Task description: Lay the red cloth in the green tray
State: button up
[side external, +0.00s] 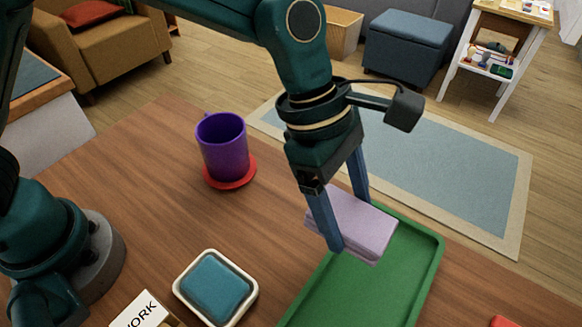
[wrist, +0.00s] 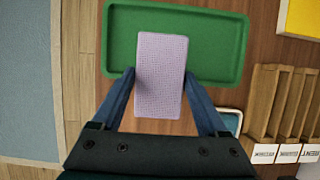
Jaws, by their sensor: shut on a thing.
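My gripper (side external: 346,228) is shut on a folded lilac cloth (side external: 362,222), with one blue finger on each side of it. The wrist view also shows the lilac cloth (wrist: 160,85) between the fingertips. The green tray (side external: 432,258) lies on the wooden table. In the wrist view, the cloth overlaps the green tray (wrist: 220,42) and reaches past its near edge. The cloth seems held above the tray, but the exact gap is hard to tell. A red thing (side external: 503,321) shows at the bottom right edge of the side view, mostly cut off; I cannot tell whether it is cloth.
A purple mug (side external: 222,148) stands on a red coaster (side external: 230,176). A white dish with a blue pad (side external: 215,289) sits left of the tray. In the wrist view, a wooden rack with labels (wrist: 285,100) and a yellow thing (wrist: 301,18) lie to the right.

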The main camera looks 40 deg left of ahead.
aim_at(372, 267)
jog(key=s+d+f, duration=0.1)
jog(key=d, duration=0.1)
jog(key=s+d+f, duration=0.2)
jog(key=d, duration=0.1)
jog(key=shift+d+f, duration=0.3)
jog(key=shift+f, duration=2.1)
jog(key=o, duration=1.2)
jog(key=shift+f, duration=0.1)
jog(key=shift+w, duration=0.1)
